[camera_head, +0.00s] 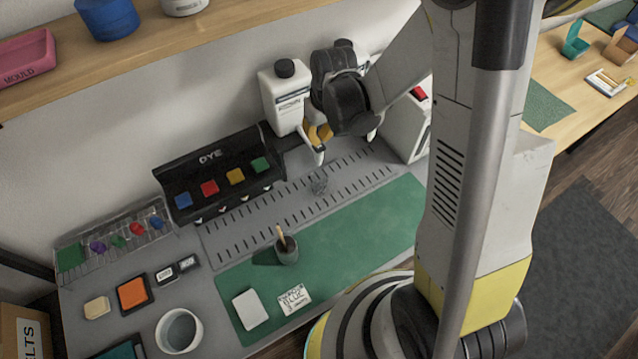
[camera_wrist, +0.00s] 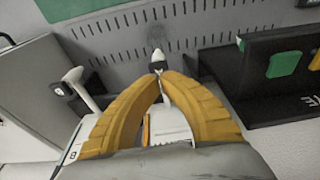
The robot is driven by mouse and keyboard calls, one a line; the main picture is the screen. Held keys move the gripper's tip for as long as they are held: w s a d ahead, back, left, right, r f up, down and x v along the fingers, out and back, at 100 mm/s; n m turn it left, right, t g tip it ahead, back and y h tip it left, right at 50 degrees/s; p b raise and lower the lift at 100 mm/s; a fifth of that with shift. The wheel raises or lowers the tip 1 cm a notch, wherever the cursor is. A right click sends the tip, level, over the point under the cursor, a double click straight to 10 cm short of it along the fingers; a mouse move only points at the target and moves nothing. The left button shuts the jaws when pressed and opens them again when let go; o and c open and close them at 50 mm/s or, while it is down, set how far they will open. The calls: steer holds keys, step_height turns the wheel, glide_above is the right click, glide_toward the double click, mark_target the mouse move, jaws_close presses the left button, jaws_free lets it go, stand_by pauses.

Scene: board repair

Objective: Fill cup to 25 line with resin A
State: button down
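A white bottle with a black cap (camera_head: 285,100) stands at the back of the bench; its label is too small to read. A white spout (camera_head: 319,156) points down in front of it and shows in the wrist view (camera_wrist: 157,61). A small clear cup (camera_head: 318,186) stands on the slotted grey surface under the spout, also in the wrist view (camera_wrist: 158,34); its lines and contents cannot be made out. My gripper (camera_wrist: 158,75) has yellow fingers with tips together just by the spout. I cannot tell whether they pinch anything. The head view shows the fingers partly hidden (camera_head: 319,133).
A second spout (camera_wrist: 76,84) is beside my gripper. The DYE rack (camera_head: 212,165) stands to the left. A grey cup with a stick (camera_head: 287,250) stands on the green mat (camera_head: 370,228). A white cup (camera_head: 180,331) is at the front left.

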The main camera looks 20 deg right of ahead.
mark_target(319, 146)
steer(key=shift+f+b, duration=1.55)
steer(key=shift+f, duration=0.1)
steer(key=shift+r, duration=0.15)
stand_by(3.7)
steer(key=shift+r+p, duration=0.55)
steer(key=shift+r, duration=0.15)
stand_by(1.0)
steer(key=shift+r+p, duration=2.6)
steer(key=shift+r, duration=1.1)
